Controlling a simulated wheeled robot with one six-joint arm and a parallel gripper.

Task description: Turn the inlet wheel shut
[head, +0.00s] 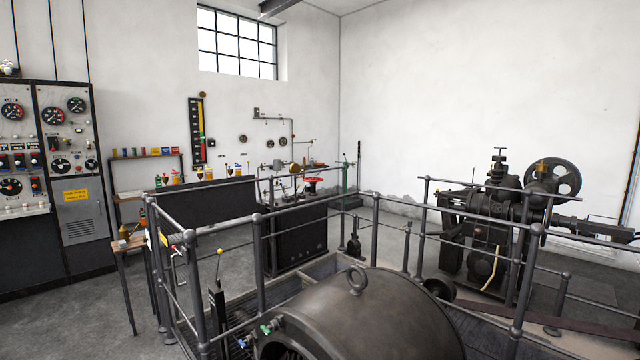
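Two wheels show in the head view, and I cannot tell which is the inlet wheel. A large dark spoked wheel (553,178) stands upright on the black machine (487,215) at the right. A small red wheel (313,180) lies roughly level near the back wall, behind the railing, small in the picture. How far either wheel is turned cannot be read from here. My gripper is not in view.
Grey pipe railings (375,215) enclose the large dark generator housing (360,315) in front. A control cabinet (75,170) stands at the left, with a small wooden stand (127,245) near the railing. Grey floor (90,310) is free at the lower left.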

